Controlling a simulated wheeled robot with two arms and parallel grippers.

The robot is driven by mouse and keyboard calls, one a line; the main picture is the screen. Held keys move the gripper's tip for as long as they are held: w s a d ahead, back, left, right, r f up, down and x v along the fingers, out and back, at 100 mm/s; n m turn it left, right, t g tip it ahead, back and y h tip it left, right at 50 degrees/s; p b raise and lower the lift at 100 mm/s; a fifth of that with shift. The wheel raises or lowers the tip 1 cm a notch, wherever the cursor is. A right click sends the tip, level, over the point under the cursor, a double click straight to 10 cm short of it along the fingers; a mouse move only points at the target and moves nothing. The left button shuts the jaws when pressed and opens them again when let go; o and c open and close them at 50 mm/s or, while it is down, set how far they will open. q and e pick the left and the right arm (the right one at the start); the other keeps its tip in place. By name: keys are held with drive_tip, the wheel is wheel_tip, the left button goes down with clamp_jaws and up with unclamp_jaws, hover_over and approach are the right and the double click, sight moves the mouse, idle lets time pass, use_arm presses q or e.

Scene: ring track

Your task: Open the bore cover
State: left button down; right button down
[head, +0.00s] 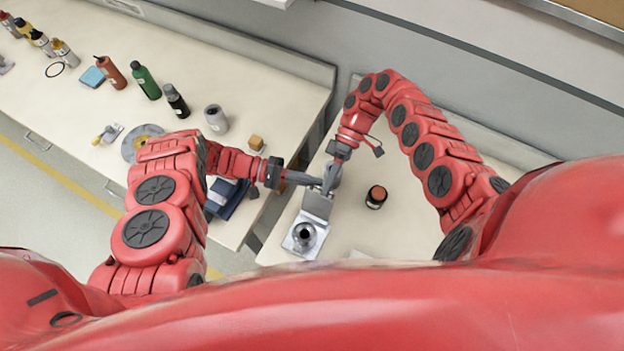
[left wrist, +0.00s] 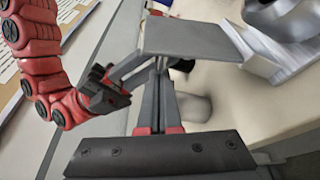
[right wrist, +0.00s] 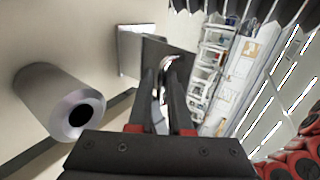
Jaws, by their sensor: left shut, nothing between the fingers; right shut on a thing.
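The bore fixture is a pale square base (head: 291,245) with a round metal boss and dark bore (head: 304,232) on the near table. The bore's top shows uncovered in the head view. The flat grey cover plate (head: 316,205) extends beyond it, and it also shows in the left wrist view (left wrist: 190,40). My right gripper (head: 329,187) is shut on the cover plate's far edge; the exact contact is partly hidden. My left gripper (head: 318,182) is shut and empty, close beside the right fingertips. Whether it touches the plate is unclear.
A dark jar with a reddish top (head: 376,196) stands right of the fixture. A grey cylinder with a dark hole (right wrist: 72,105) is near my right gripper. A gap separates the tables.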

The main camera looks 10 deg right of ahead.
drive_tip(key=shift+w+d+f, duration=0.3)
drive_tip(key=shift+w+d, duration=0.15)
drive_tip(key=shift+w, duration=0.05)
drive_tip(key=c, duration=1)
unclamp_jaws()
drive_tip(key=shift+o, duration=0.4)
drive_tip(key=shift+a, duration=0.15)
drive_tip(key=shift+s+r, duration=0.1)
drive_tip(key=shift+s+a, duration=0.15)
